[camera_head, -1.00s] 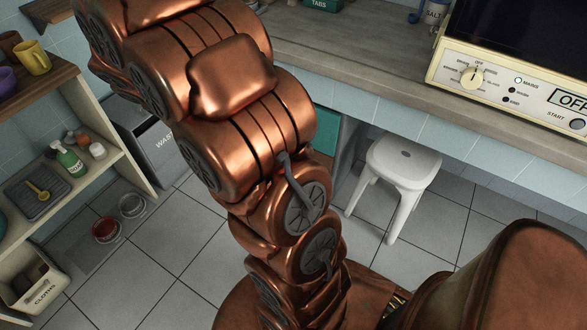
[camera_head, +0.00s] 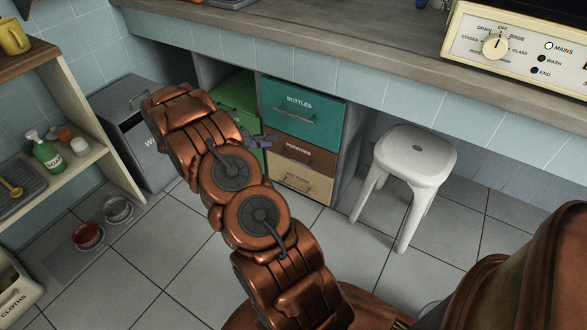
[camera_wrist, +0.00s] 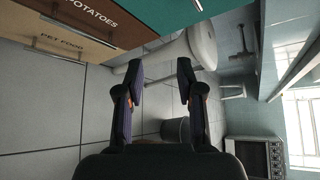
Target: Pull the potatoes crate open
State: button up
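The potatoes crate (camera_head: 318,161) is the brown drawer front in the middle of a stack under the counter. It is labelled and sits flush with its neighbours. In the wrist view its brown front (camera_wrist: 110,34) is at the upper left, cut off by the frame. My gripper (camera_wrist: 159,66) is open and empty, with its two dark fingers apart. In the head view my gripper (camera_head: 263,140) is small, just left of the stack and partly hidden by my arm. It looks apart from the crate's handle, though the exact gap is hard to tell.
The teal bottles crate (camera_head: 325,115) is above and the tan pet food crate (camera_head: 313,186) below. A green crate (camera_head: 236,93) stands left. A white stool (camera_head: 417,150) is close on the right. A grey waste bin (camera_head: 140,125) and bowls (camera_head: 88,235) are at left. Floor tiles in front are clear.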

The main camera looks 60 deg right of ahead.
aim_at(293, 160)
jog(key=w+d+f+n+t+h+b, duration=0.1)
jog(key=d+f+n+b, duration=0.25)
jog(key=f, duration=0.65)
jog(key=w+d+f+n+h+b, duration=0.1)
jog(key=d+f+n+h+b, duration=0.25)
jog(key=f, duration=0.65)
jog(key=shift+n+y, duration=0.6)
jog(key=shift+y, duration=0.25)
jog(key=shift+b+x, duration=1.2)
jog(key=shift+x, duration=2.85)
jog(key=shift+c, duration=0.3)
grip_shut()
